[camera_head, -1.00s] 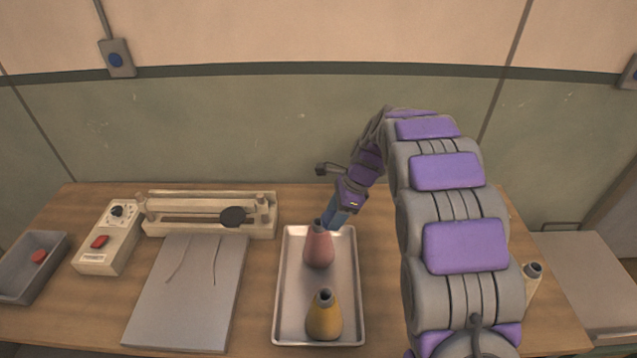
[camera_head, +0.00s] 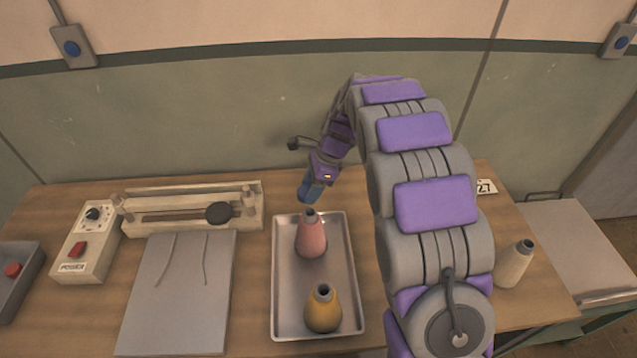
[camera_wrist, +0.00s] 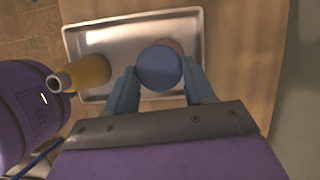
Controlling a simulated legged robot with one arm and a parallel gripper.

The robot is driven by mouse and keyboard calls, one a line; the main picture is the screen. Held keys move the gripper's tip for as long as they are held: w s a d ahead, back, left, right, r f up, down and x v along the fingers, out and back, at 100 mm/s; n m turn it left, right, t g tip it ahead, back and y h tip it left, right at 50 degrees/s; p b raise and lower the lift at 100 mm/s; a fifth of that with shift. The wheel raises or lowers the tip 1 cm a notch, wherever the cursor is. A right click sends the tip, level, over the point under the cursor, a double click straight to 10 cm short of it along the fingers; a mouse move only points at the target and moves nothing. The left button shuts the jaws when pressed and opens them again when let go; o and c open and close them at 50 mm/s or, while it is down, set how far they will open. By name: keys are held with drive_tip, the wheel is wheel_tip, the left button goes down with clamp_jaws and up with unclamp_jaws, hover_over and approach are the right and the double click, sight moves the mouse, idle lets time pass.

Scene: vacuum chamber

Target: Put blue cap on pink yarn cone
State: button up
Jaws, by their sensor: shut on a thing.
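The pink yarn cone (camera_head: 311,238) stands upright in the back part of a metal tray, its grey neck uncovered. My gripper (camera_head: 308,194) is above and slightly behind that neck, with a small gap in the head view. In the wrist view, my gripper (camera_wrist: 160,80) is shut on the round blue cap (camera_wrist: 158,67), held between its two blue-grey fingers. The cap hides most of the pink cone there; only a pinkish edge (camera_wrist: 172,45) shows past it. In the head view, cap and fingers blend together.
The metal tray (camera_head: 285,290) also holds a yellow cone (camera_head: 323,310) in front of the pink one. A grey board (camera_head: 180,295), a power box (camera_head: 85,245) and a wooden frame device (camera_head: 190,208) are at left.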

drive_tip(key=shift+a+f, duration=0.6)
drive_tip(key=shift+f, duration=0.05)
drive_tip(key=d+f, duration=0.2)
drive_tip(key=f, duration=0.1)
drive_tip(key=shift+d, duration=0.4)
drive_tip(key=shift+d+f, duration=0.1)
drive_tip(key=shift+f, duration=0.6)
drive_tip(key=shift+a+f, duration=0.1)
drive_tip(key=shift+a, duration=1)
drive_tip(key=shift+d, duration=0.75)
drive_tip(key=shift+a+p, duration=0.35)
drive_tip(key=shift+p, duration=0.35)
drive_tip(key=shift+a+p, duration=0.3)
drive_tip(key=shift+p, duration=0.15)
